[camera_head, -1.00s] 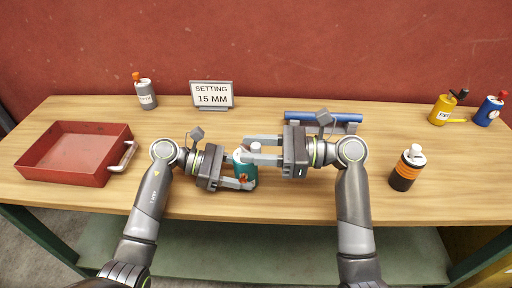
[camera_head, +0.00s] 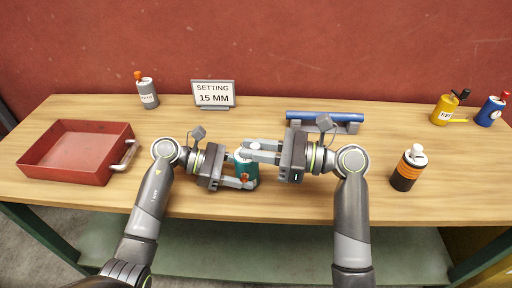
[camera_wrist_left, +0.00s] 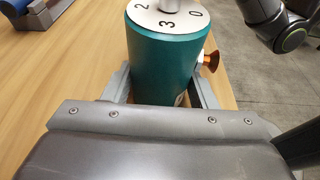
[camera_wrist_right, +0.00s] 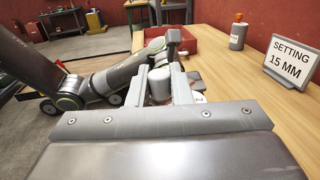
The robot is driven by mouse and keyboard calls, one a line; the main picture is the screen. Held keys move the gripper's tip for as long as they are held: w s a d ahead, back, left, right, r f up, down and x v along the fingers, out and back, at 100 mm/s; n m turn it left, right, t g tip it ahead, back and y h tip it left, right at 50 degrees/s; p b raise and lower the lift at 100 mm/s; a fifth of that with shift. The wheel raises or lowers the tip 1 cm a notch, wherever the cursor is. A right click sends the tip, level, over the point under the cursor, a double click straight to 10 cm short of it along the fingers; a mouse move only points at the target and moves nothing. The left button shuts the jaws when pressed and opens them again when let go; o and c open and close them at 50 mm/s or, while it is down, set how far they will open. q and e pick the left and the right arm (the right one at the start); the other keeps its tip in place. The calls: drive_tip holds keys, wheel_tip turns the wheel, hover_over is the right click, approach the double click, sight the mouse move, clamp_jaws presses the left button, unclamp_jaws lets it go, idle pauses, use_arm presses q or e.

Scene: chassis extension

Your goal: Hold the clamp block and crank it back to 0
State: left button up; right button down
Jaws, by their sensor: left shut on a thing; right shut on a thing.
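Dial numbers 2, 3 and 0 show in the left wrist view. My left gripper (camera_head: 247,182) is shut around the teal body near the table's front. My right gripper (camera_head: 246,151) is shut on the grey crank knob (camera_wrist_right: 159,85) above the dial. In the head view the fingers hide much of the dial and the block's top. A sign (camera_head: 214,94) reads SETTING 15 MM.
A red tray (camera_head: 70,176) stands at left. A grey bottle (camera_head: 148,92) is at back left and a blue bar (camera_head: 330,116) on a rack at back centre. A black and orange bottle (camera_head: 407,170) stands at right; yellow (camera_head: 443,109) and blue (camera_head: 489,111) containers are farther back.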

drive_tip(key=c, duration=1.3)
unclamp_jaws()
drive_tip(key=shift+c, duration=0.2)
drive_tip(key=s+d, duration=0.1)
drive_tip(key=d, duration=1.1)
drive_tip(key=shift+s, duration=0.2)
